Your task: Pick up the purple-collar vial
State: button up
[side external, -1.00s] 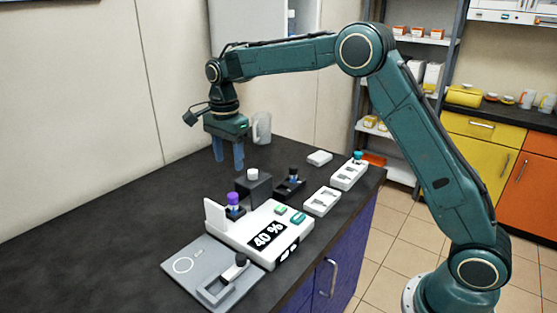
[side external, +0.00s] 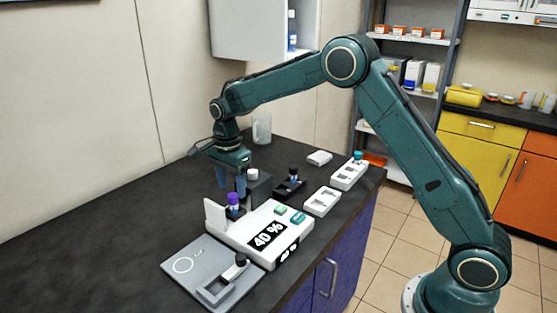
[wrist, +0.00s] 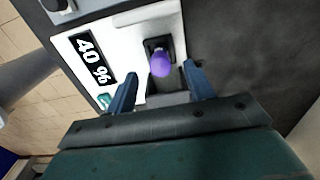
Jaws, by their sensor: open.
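The purple-collar vial (side external: 233,199) stands upright in a dark holder at the back of the white device with the "40 %" display. In the wrist view the vial (wrist: 160,66) shows from above, ahead of my fingertips and roughly midway between their lines. My gripper (side external: 232,188) is open and empty, low and just behind the vial in the side view; the wrist view shows its two blue fingers (wrist: 163,82) spread apart. The fingers do not appear to touch the vial.
The white device (side external: 262,233) has an upright plate at its left. A dark block with a white cap (side external: 252,175) stands close to my fingers. A grey plate (side external: 190,268) with a dark-capped vial lies in front. White racks (side external: 321,202) stand right; the counter's left is clear.

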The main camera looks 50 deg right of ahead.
aim_at(232, 195)
jog(key=shift+f, duration=2.3)
jog(key=c, duration=1)
